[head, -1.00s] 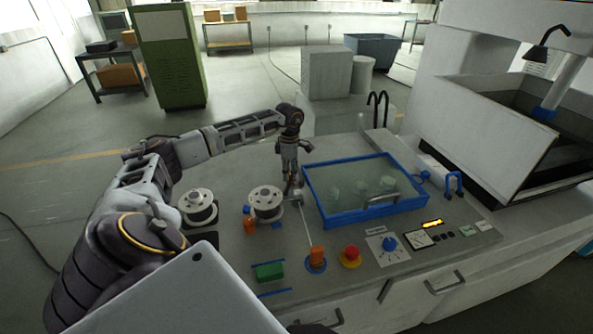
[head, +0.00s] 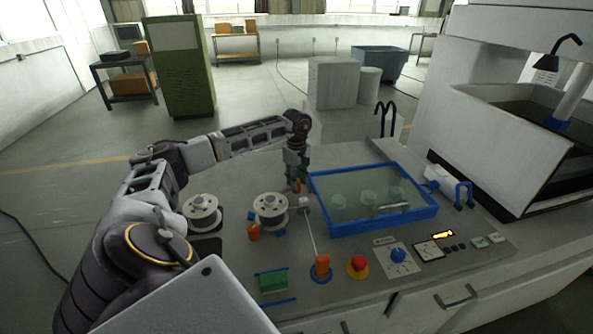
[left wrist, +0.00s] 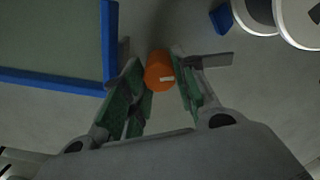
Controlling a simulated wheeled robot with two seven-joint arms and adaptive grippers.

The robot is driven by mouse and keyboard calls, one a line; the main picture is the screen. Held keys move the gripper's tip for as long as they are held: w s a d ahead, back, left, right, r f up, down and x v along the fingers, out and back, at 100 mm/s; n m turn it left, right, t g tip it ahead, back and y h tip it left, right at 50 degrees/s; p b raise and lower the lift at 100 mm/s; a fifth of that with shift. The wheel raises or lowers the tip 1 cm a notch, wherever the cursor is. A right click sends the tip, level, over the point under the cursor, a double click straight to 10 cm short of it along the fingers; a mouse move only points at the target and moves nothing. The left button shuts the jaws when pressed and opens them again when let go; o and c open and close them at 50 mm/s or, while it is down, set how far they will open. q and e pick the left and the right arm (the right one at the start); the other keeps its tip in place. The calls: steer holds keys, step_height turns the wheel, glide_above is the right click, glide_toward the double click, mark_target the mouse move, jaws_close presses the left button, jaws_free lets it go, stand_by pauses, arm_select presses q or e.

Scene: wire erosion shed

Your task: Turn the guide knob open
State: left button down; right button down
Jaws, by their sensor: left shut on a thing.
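An orange round knob (left wrist: 159,71) with a small white mark sits between the fingers of my left gripper (left wrist: 161,84) in the left wrist view. The fingers touch it on both sides, and the gripper is shut on it. In the head view my left gripper (head: 297,182) points down at the panel, left of the blue-rimmed tray, and a bit of the orange knob (head: 297,187) shows at its fingertips. Most of the knob is hidden there. My right gripper is not in view.
The blue-rimmed tray (head: 384,225) lies close right of the gripper. Two white spools (head: 271,208) (head: 203,212) stand to the left. Nearer are an orange lever (head: 321,265), a red button (head: 357,266) and a blue dial (head: 398,255). A green block (head: 273,282) lies at the front.

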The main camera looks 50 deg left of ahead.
arm_select(q)
steer(key=shift+r+m, duration=0.1)
steer(key=shift+m, duration=1.8)
steer(key=c, duration=1.1)
jaws_free()
step_height(320, 180, up, 12)
